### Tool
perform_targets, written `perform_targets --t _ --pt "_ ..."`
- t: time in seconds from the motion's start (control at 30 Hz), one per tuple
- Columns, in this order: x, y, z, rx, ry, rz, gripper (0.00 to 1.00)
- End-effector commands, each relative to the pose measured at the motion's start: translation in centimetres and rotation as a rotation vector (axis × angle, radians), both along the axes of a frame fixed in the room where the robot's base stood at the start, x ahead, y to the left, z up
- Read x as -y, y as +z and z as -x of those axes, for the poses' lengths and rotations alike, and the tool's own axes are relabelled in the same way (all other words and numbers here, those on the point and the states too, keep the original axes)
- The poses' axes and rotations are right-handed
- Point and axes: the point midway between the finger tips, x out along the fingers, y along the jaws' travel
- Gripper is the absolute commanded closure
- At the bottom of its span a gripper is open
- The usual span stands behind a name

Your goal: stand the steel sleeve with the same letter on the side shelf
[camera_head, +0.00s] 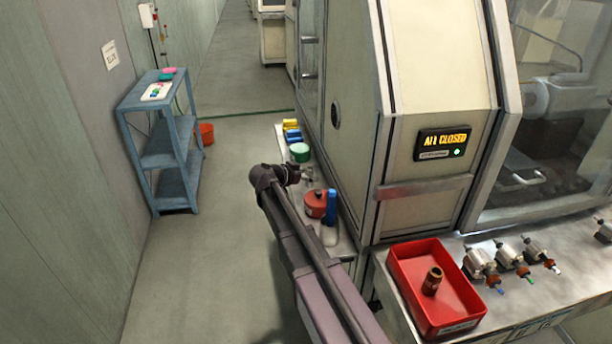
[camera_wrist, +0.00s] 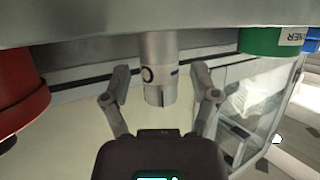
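A steel sleeve (camera_wrist: 158,72) shows in the wrist view, with a dark round mark on its side; I cannot read it surely as a letter. It projects from a grey surface at the top of that view. My gripper (camera_wrist: 162,96) is open, with one finger on each side of the sleeve and a gap on both sides. In the head view my gripper (camera_head: 287,174) is over the narrow ledge (camera_head: 344,247) beside the machine; a small grey piece (camera_head: 307,173) shows next to it. A brown sleeve-like part (camera_head: 432,281) stands in the red tray (camera_head: 398,268).
On the ledge are a red can (camera_head: 315,204), a blue bottle (camera_head: 331,207), a green can (camera_head: 300,152) and yellow and blue boxes (camera_head: 292,130). A blue rack (camera_head: 160,160) stands by the left wall. Several shafted parts (camera_head: 509,255) lie on the right bench. The floor between is clear.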

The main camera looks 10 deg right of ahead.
Motion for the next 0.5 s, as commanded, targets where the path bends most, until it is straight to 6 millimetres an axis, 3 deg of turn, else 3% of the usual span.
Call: perform_targets --t 0.37,0.5 --pt "0.1 0.4 0.0 0.0 -0.001 0.0 0.23" --pt "-1.0 0.9 0.6 0.0 0.001 0.0 0.23"
